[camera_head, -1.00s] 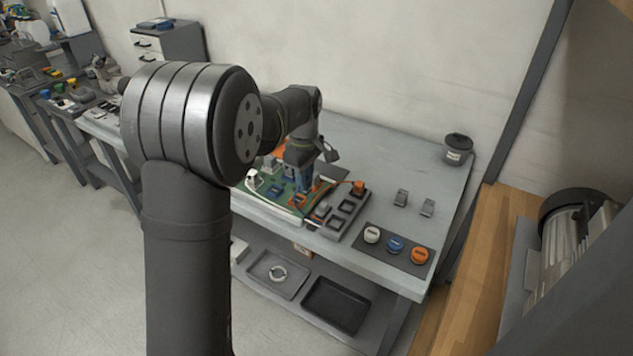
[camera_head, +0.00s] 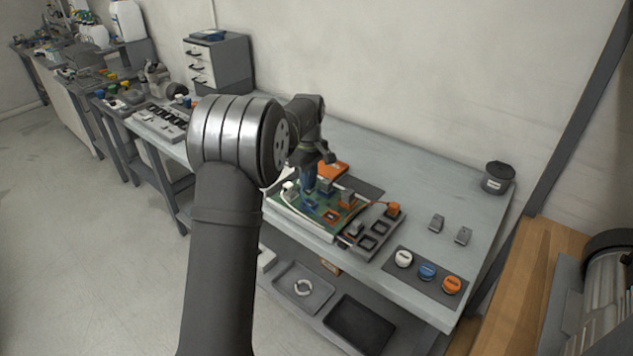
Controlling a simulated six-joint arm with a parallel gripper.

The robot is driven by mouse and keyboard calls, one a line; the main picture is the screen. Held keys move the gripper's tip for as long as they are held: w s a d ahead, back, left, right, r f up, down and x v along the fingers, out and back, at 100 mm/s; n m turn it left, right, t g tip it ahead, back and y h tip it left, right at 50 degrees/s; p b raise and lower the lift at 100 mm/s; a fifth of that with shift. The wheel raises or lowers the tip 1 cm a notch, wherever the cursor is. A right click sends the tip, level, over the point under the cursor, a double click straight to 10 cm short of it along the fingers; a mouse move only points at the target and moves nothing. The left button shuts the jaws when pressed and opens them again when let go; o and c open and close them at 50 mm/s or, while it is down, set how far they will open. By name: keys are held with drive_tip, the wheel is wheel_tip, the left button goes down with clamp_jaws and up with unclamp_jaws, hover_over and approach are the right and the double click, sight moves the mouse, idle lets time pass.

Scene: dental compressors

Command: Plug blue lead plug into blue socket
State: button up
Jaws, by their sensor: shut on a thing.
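My gripper (camera_head: 308,182) points down over the left part of a green board (camera_head: 300,205) on the grey bench. It is shut on a small blue piece that looks like the blue lead plug (camera_head: 307,190); the fingers and the piece are too small to separate clearly. I cannot tell whether the piece touches the board. The blue socket cannot be made out; the gripper may hide it. A white plug-like piece (camera_head: 288,187) stands just left of the gripper, and orange and grey pieces stand to its right.
An orange plug (camera_head: 393,209) sits on a grey block with square openings (camera_head: 373,237) right of the board. A dark jar (camera_head: 497,178) stands at the back right.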

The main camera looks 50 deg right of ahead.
sight(309, 193)
drive_tip(key=shift+w, duration=0.1)
idle(0.3)
drive_tip(key=shift+f, duration=1.9)
drive_tip(key=shift+f, duration=1.05)
idle(0.4)
drive_tip(key=o, duration=1.4)
drive_tip(key=shift+c, duration=0.2)
drive_tip(key=shift+r, duration=0.1)
drive_tip(key=shift+r, duration=3.4)
